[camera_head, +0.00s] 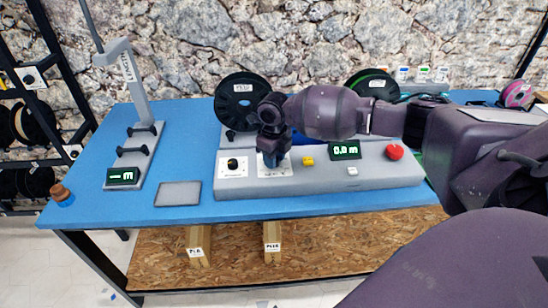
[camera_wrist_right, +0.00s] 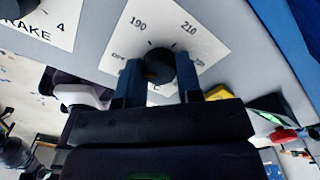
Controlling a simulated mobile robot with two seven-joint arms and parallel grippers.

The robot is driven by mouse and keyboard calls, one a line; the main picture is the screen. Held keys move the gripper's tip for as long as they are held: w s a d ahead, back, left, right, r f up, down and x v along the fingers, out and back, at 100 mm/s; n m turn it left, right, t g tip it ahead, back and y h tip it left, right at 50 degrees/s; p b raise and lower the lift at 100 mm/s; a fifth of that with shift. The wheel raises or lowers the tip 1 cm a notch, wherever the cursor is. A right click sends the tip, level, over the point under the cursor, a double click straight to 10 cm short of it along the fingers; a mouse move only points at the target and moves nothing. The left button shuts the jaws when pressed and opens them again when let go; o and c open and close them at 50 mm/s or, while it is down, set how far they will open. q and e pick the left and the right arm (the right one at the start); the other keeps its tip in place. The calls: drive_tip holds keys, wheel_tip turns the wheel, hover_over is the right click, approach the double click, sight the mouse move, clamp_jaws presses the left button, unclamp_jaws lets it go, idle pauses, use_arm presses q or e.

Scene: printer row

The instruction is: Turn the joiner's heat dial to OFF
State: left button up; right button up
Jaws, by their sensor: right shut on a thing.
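The heat dial (camera_wrist_right: 160,68) is a dark round knob on a white plate (camera_wrist_right: 165,25) marked 190 and 210, with other markings partly hidden. In the right wrist view it sits between my two blue fingers. A small orange mark shows at its left side, but I cannot tell exactly where it points. In the head view my right gripper (camera_head: 272,157) reaches down onto the second white plate (camera_head: 283,171) of the grey joiner (camera_head: 320,183) and hides the dial. My right gripper is shut on the heat dial. My left gripper is not in view.
A brake dial (camera_head: 233,163) is left of my gripper. A yellow button (camera_head: 308,161), a display reading 0.0 m (camera_head: 345,150), and a red button (camera_head: 395,152) are to the right. Dark spools (camera_head: 243,101) stand behind. A grey pad (camera_head: 178,194) lies on the blue table (camera_head: 130,209).

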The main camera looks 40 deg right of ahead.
drive_tip(key=o, duration=0.9)
drive_tip(key=shift+o, duration=0.2)
wheel_tip(320, 180, up, 11)
drive_tip(key=p, duration=0.1)
drive_tip(key=shift+f, duration=0.15)
